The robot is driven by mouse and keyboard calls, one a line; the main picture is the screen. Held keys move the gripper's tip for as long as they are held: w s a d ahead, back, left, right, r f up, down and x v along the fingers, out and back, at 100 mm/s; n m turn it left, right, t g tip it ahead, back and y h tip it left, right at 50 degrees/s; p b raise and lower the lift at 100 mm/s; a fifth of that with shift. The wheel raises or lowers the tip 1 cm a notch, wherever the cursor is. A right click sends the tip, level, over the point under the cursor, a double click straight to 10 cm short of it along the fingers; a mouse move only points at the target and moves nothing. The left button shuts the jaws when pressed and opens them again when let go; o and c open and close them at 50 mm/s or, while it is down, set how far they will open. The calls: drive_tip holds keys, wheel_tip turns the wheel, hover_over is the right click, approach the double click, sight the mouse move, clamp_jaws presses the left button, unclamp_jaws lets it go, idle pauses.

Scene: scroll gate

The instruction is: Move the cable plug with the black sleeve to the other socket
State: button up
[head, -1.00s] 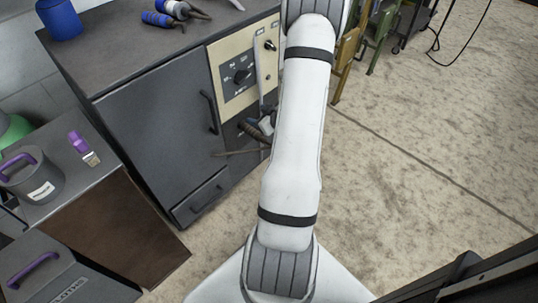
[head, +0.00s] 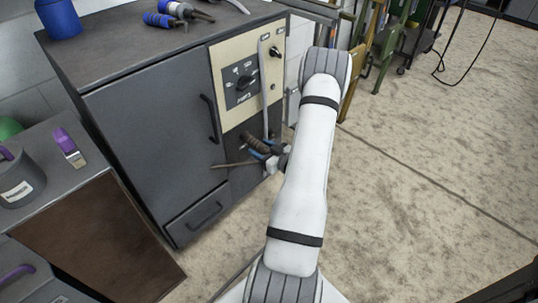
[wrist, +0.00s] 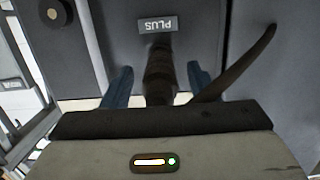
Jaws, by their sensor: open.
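In the head view the sleeve (head: 254,143) looks brownish, low on the cabinet front. My gripper (wrist: 158,84) is open, with one blue finger on each side of the sleeve and visible gaps between. The gripper (head: 264,150) is partly hidden by its wrist in the head view. The other socket is not clearly visible.
A thin brown cable or rod (wrist: 238,62) sticks out beside the sleeve. A dark cabinet door (head: 150,130) is left. Open floor (head: 430,170) lies right.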

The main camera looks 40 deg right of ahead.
drive_tip(key=shift+w, duration=0.35)
drive_tip(key=shift+c, duration=0.4)
clamp_jaws()
idle(0.4)
drive_tip(key=shift+s, duration=0.15)
idle(0.5)
drive_tip(key=shift+s+d, duration=0.15)
drive_tip(key=shift+s, duration=2)
